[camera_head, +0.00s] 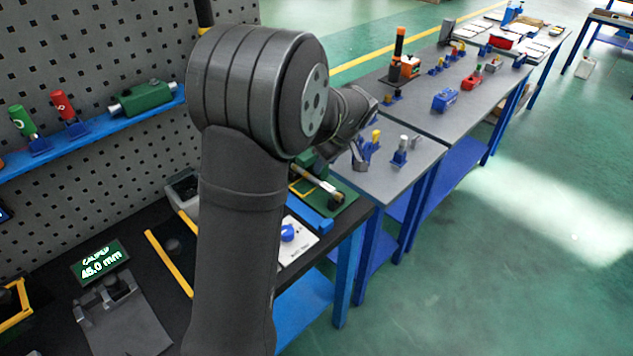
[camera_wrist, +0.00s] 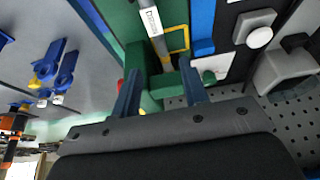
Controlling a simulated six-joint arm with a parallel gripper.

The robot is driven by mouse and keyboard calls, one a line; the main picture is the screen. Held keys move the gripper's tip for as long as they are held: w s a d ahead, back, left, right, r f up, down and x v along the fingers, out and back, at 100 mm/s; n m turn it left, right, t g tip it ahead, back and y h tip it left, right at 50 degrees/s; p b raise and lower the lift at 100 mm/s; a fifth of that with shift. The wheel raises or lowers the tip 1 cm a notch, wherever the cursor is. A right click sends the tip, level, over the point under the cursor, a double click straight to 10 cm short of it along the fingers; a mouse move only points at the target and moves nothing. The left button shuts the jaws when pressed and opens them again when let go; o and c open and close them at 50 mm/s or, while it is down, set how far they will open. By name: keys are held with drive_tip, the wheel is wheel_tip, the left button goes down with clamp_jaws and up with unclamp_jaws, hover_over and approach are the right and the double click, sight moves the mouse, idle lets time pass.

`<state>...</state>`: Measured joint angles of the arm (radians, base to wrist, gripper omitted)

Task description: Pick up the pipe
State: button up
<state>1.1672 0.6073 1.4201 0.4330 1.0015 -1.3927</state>
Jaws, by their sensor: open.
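The pipe (camera_head: 316,183) is a slim, light grey rod on a green base (camera_head: 345,203), beyond my arm in the head view. In the wrist view the pipe (camera_wrist: 149,20), with a white printed label, runs from the top edge down toward the jaws. My gripper (camera_wrist: 160,70) is open, its two dark fingers apart at the near end of the pipe. A green block (camera_wrist: 165,87) shows between and beyond the fingers. I cannot tell whether the fingers touch it. My arm hides part of the bench in the head view.
A blue bar (camera_head: 308,212) and a white panel with a blue knob (camera_head: 288,232) lie beside the green base. A pegboard with a blue shelf (camera_head: 95,133) stands at left. A display reading 45.0 mm (camera_head: 99,262) is front left. Benches with blue stands (camera_head: 400,155) extend behind.

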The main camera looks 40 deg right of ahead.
sight(317, 180)
drive_tip(key=x, duration=0.8)
drive_tip(key=shift+s, duration=0.15)
clamp_jaws()
